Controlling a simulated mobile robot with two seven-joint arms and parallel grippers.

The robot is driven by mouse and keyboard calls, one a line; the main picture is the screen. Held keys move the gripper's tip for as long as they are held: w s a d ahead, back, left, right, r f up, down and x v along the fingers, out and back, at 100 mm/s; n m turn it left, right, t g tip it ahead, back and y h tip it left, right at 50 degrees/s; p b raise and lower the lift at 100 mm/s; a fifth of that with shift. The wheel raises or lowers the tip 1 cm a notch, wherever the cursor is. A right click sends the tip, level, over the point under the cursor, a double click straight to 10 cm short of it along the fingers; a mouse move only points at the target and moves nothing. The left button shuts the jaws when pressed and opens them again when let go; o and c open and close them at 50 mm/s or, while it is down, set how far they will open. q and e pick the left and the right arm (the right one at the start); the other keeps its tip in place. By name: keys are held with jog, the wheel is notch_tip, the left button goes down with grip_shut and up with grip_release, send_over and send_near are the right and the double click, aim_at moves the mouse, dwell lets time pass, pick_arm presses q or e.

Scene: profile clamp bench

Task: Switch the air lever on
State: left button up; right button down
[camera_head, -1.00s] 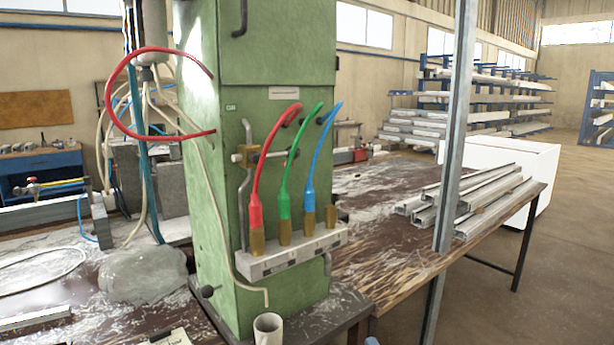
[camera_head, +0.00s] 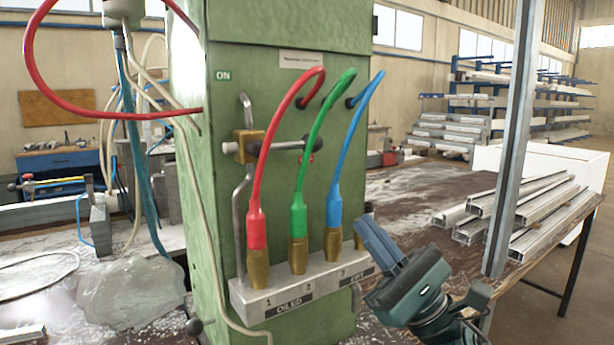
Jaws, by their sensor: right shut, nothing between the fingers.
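The air lever (camera_head: 283,147) is a dark grey handle on a brass valve block (camera_head: 246,147), set in a pipe on the front of the green cabinet (camera_head: 345,100). It points sideways to the right, roughly level, and passes behind the red and green hoses. A small "ON" label (camera_head: 222,75) sits up and left of the valve. My right gripper (camera_head: 372,232) is at lower right, shut and empty, with its fingers pointing up and left. It is beside the right end of the hose manifold, below and apart from the lever. My left gripper is out of view.
An upright metal post (camera_head: 512,140) and stacked profiles (camera_head: 540,205) stand to the right. Open air lies between cabinet and post.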

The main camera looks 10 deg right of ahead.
aim_at(287, 146)
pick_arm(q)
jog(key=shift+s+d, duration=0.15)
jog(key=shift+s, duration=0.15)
pick_arm(e)
jog(key=shift+s+a+r+n+g+y, duration=0.15)
jog(key=shift+r+n+g+y, duration=0.15)
jog(key=shift+n+y, duration=0.15)
pick_arm(q)
jog(key=p, duration=0.1)
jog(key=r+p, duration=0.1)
jog(key=p, duration=0.1)
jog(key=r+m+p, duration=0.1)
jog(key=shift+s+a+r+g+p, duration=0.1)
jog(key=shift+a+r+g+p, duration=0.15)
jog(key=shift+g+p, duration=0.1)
pick_arm(e)
jog(key=x, duration=0.9)
jog(key=shift+w+a+r, duration=0.15)
jog(key=shift+w+r, duration=0.1)
jog(key=shift+w, duration=0.05)
